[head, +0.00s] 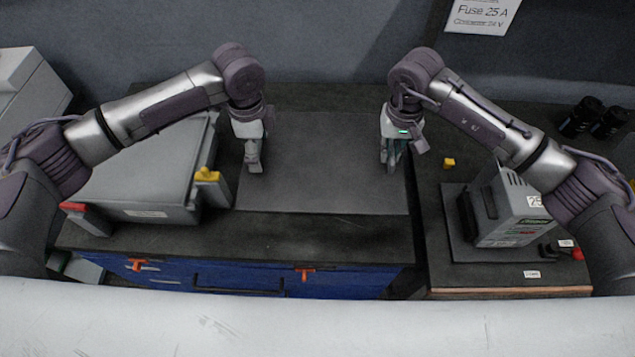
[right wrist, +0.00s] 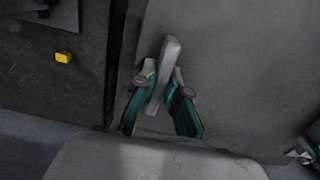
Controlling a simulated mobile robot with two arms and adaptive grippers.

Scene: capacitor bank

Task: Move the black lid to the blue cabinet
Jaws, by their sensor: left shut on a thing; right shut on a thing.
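The black lid (head: 322,160) is a flat dark panel over the top of the blue cabinet (head: 345,284), between my two grippers. I cannot tell whether it rests on the top or is held just above it. My left gripper (head: 253,160) is shut on the lid's left side; its grip is small in the head view. My right gripper (head: 391,160) is shut on a light grey handle of the lid at its right side. In the right wrist view, the fingers (right wrist: 162,105) close around this upright handle (right wrist: 166,70), with the lid (right wrist: 235,75) beneath.
A grey box (head: 150,180) with yellow and red latches stands at the left of the cabinet top. A grey device (head: 510,210) sits on the right bench, near a small yellow piece (head: 448,162). A gap separates bench and cabinet. Black cylinders (head: 595,120) stand far right.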

